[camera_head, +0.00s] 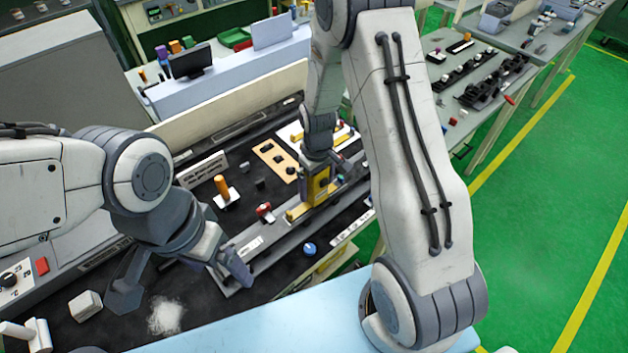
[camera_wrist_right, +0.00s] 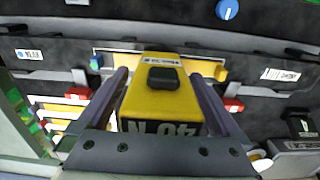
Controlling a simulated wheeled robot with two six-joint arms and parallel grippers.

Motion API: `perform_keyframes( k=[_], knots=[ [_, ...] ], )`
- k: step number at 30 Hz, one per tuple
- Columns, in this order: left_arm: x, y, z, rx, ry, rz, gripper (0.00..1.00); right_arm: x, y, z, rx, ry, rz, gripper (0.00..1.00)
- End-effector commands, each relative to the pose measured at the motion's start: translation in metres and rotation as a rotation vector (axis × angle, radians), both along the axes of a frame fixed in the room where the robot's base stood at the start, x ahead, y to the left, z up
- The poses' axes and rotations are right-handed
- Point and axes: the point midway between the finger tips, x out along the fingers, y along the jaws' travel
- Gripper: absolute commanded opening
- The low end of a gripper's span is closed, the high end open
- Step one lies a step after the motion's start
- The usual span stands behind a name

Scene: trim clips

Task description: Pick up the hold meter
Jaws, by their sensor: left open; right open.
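The hold meter, a yellow box with a black button and dark "40 N" marking, stands on the grey rail among the bench parts in the head view (camera_head: 317,190). It fills the middle of the right wrist view (camera_wrist_right: 160,98). My right gripper (camera_head: 318,172) is over it from above; in the wrist view its two fingers (camera_wrist_right: 160,76) lie one on each side of the yellow box, open. Whether they touch it I cannot tell. My left gripper (camera_head: 181,282) is open and empty above the dark bench at the lower left.
An orange-handled tool (camera_head: 223,188) on a white base, a red clip (camera_head: 264,210) and a blue knob (camera_head: 309,249) are near the rail. A pale block (camera_head: 86,305) lies left of my left gripper. A light-blue edge (camera_head: 270,322) runs along the front.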

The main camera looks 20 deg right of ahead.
Motion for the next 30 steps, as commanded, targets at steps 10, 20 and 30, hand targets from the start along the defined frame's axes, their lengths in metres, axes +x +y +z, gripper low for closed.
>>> perform_keyframes(
  k=[10,20,30],
  knots=[
    [-0.0001,0.0,0.0013,0.0,0.0,0.0,0.9,0.0008,0.0019,-0.0062,0.0,-0.002,0.003,0.89],
    [-0.0001,0.0,0.0014,0.0,0.0,0.0,0.9,0.001,0.002,-0.0056,0.0,-0.002,0.003,0.0],
    [-0.0001,0.0001,-0.0036,0.0,0.0,0.0,0.9,0.0018,0.0014,0.0028,0.0,-0.005,0.002,0.0]
  ],
)
